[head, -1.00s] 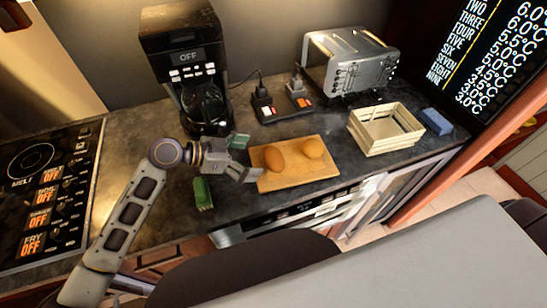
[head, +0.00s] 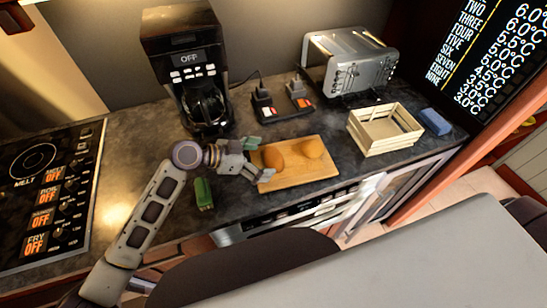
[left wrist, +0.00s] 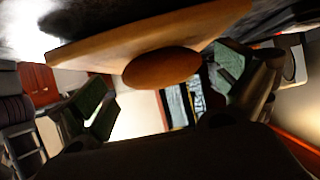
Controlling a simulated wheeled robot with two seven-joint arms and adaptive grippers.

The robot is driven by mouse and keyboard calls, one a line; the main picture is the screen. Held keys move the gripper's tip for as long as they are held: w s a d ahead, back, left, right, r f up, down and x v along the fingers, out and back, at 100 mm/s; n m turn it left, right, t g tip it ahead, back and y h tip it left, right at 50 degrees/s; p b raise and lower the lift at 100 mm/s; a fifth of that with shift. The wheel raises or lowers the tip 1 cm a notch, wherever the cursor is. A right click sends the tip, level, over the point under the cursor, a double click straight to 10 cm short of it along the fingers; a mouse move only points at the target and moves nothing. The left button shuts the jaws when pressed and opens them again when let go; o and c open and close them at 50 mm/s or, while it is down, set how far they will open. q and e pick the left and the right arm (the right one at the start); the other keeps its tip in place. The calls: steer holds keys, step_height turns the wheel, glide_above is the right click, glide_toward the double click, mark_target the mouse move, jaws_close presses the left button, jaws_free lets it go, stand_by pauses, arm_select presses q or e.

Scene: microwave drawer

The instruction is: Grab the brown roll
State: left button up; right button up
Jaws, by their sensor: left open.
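In the left wrist view, a brown roll (left wrist: 162,67) shows between the two green-padded fingers (left wrist: 165,90), against the board (left wrist: 150,36). I cannot tell whether the fingers touch the roll. My right gripper is not in view.
A coffee maker (head: 190,75) and power sockets (head: 283,103) stand behind. A wooden crate (head: 385,130), a blue item (head: 435,122) and a toaster (head: 355,62) are to the right.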

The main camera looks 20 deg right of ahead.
arm_select(q)
steer(key=shift+x, duration=1.25)
steer(key=shift+f, duration=0.15)
steer(key=shift+s, duration=0.1)
